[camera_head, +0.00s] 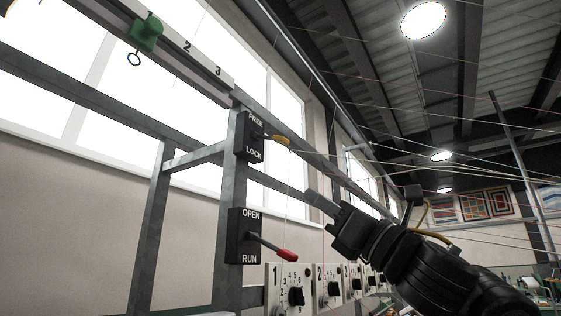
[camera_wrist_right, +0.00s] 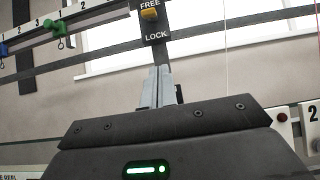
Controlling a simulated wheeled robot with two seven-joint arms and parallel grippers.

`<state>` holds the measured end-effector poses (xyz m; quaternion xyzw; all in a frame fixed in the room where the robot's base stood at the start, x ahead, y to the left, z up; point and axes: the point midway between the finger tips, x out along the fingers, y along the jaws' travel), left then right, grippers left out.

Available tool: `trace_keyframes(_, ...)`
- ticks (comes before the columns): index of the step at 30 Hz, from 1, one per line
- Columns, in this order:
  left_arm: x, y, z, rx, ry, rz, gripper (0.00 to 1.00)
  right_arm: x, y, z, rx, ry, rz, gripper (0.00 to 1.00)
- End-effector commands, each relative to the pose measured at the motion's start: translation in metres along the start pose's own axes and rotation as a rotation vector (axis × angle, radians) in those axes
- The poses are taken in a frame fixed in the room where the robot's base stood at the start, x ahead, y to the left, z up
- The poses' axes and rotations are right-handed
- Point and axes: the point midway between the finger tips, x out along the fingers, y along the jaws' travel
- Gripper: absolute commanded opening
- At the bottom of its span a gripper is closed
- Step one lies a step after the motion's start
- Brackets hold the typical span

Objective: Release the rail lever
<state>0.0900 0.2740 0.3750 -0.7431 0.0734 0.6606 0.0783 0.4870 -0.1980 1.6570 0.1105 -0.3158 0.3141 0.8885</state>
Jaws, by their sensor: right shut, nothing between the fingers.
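The rail lever is a short lever with a yellow knob (camera_head: 281,140), standing out from a black FREE/LOCK plate (camera_head: 246,146) on a grey steel post. In the right wrist view its knob (camera_wrist_right: 149,14) shows just under the word FREE, above LOCK. My right gripper (camera_head: 311,194) is shut and empty, below and to the right of the knob and apart from it. In the right wrist view its fingertips (camera_wrist_right: 159,70) are together, below the plate (camera_wrist_right: 155,36). My left gripper is not in view.
Below is an OPEN/RUN plate (camera_head: 241,248) with a red-handled lever (camera_head: 287,255). Several numbered dial boxes (camera_head: 291,291) run along the bottom. A green clamp (camera_head: 146,33) with a ring sits on the numbered rail (camera_head: 190,52). Thin threads cross the space at right.

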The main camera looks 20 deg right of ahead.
Motion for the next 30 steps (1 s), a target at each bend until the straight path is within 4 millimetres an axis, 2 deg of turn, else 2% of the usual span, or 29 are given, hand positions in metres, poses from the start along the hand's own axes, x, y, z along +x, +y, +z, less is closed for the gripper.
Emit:
trace_keyframes(3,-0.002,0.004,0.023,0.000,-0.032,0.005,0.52,0.004,0.003,-0.004,0.011,0.002,0.009,0.00)
trace_keyframes(8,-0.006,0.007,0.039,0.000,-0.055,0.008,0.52,0.010,0.004,-0.005,0.015,0.002,0.013,0.00)
trace_keyframes(11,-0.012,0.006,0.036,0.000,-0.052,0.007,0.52,0.019,0.004,-0.004,0.016,0.003,0.012,0.00)
trace_keyframes(14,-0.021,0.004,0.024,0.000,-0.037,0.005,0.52,0.036,0.004,-0.002,0.016,0.004,0.011,0.00)
trace_keyframes(19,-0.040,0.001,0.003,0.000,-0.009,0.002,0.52,0.072,0.004,0.000,0.017,0.003,0.010,0.00)
trace_keyframes(25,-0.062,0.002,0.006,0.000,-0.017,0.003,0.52,0.111,0.005,-0.001,0.016,0.003,0.010,0.00)
trace_keyframes(27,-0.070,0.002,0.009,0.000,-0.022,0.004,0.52,0.112,0.004,0.013,0.010,-0.001,0.010,0.00)
trace_keyframes(30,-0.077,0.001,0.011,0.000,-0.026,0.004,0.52,0.114,0.003,0.024,0.010,0.000,0.008,0.00)
